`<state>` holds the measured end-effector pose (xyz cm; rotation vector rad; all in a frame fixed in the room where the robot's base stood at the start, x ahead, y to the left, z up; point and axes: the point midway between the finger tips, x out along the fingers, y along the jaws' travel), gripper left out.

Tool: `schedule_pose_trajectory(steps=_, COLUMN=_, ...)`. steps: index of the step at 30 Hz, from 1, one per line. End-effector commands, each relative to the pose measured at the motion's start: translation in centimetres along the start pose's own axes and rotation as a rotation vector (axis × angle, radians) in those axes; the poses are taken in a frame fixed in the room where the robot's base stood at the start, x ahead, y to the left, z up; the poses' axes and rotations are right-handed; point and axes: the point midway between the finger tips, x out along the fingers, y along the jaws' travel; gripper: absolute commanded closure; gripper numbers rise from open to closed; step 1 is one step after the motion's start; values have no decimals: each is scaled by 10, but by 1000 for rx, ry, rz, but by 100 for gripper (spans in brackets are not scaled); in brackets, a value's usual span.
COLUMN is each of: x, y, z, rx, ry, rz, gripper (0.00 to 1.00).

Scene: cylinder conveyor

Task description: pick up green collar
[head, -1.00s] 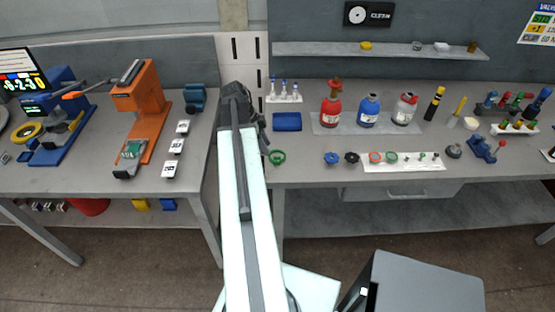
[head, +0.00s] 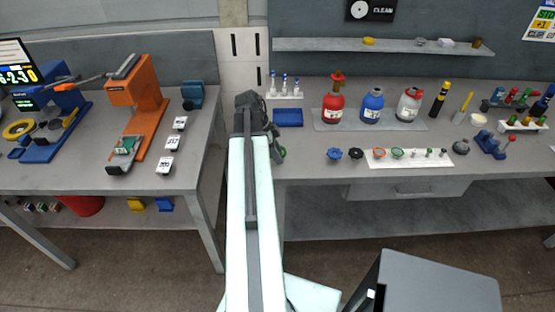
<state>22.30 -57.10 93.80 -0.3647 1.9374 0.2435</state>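A green collar (head: 281,152) lies on the right bench near its front left corner, below a blue block. It is partly hidden behind the dark end of my arm. Another green ring (head: 397,153) lies on a white strip further right, beside a red-orange ring. My gripper (head: 271,130) is at the dark end of my arm, seen from behind, close to the collar on its upper left. Its fingers are too small and hidden to tell whether they are open or touch the collar.
The blue block (head: 288,118) and a small white rack (head: 285,95) stand just right of my gripper. Red, blue and grey bottles (head: 372,105) stand on a mat further right. The left bench (head: 75,172) holds an orange press (head: 140,110). A gap separates the benches.

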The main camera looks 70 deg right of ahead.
Motion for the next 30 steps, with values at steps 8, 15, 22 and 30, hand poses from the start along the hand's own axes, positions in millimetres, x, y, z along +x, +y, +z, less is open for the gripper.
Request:
schedule_pose_trajectory(steps=8, x=-1, y=0, z=-1, rx=0, ry=0, rz=0, gripper=100)
schedule_pose_trajectory(steps=15, x=-1, y=0, z=-1, rx=1, ry=0, rz=1, gripper=100)
schedule_pose_trajectory(steps=22, x=-10, y=0, z=-3, rx=-1, ry=0, rz=0, gripper=100)
schedule_pose_trajectory(steps=30, x=-32, y=0, z=-11, rx=-3, ry=0, rz=-1, gripper=100)
